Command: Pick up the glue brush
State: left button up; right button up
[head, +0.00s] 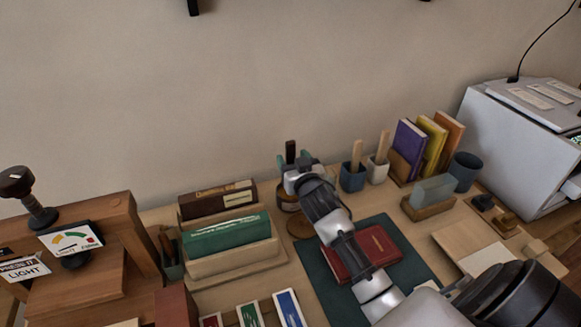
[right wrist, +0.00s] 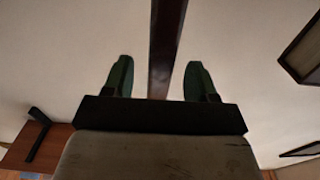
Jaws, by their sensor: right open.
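The glue brush shows as a dark handle (head: 290,150) standing up at the back of the table, above a brown glue jar (head: 289,201). Its lower part is hidden by my right gripper (head: 293,162). In the right wrist view the dark brown handle (right wrist: 167,45) runs between the two green fingers of my right gripper (right wrist: 160,80). The fingers are open, with a gap on each side of the handle. My left gripper is not in view.
A blue pot (head: 352,180) and a white pot (head: 377,172) with wooden handles stand right of the gripper. A red book (head: 380,243) lies on a dark green mat (head: 318,274) under my arm. Left are book holders (head: 245,261) and a wooden press (head: 122,225).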

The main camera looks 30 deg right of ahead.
jog(key=x, duration=0.3)
jog(key=shift+w+r, duration=0.1)
jog(key=shift+w, duration=0.25)
grip_shut()
jog(key=shift+r, duration=0.1)
